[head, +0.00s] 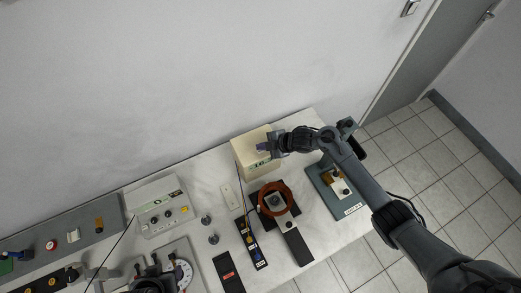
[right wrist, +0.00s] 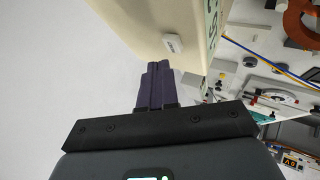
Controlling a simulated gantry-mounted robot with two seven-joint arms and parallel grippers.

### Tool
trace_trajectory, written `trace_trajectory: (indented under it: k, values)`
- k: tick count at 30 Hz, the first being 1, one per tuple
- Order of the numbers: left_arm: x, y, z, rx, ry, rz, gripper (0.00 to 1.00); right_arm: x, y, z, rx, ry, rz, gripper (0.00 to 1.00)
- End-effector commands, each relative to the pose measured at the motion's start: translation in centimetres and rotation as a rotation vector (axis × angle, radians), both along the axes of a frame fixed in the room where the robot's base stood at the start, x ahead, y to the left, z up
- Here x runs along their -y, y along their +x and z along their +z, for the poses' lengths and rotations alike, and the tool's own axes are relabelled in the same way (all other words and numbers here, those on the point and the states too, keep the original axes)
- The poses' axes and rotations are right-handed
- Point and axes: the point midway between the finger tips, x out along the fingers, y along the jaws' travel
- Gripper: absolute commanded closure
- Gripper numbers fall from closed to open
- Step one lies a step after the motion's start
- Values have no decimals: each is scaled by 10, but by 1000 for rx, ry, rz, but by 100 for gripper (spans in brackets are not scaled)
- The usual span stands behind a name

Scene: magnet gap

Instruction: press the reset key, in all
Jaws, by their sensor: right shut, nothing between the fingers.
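The cream box (head: 246,150) stands near the back edge of the table, with a display on its front.
A copper-coloured coil (head: 274,199) on a dark stand is in front of the box. A teal-based device (head: 345,208) stands to its right. A beige meter box (head: 160,207) and a grey panel (head: 60,243) are to the left. The wall is close behind the table.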

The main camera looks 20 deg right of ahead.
Motion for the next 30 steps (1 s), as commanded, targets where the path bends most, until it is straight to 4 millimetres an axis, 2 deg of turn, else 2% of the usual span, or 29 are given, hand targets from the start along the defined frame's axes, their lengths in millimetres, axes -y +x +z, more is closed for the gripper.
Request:
trace_trajectory:
  k: [18,30]
  values:
    - [-1,0,0,0,5,-4,48,0,0,0,0,0,0,100]
    - [-2,0,-7,0,11,-7,48,0,0,-9,0,0,0,100]
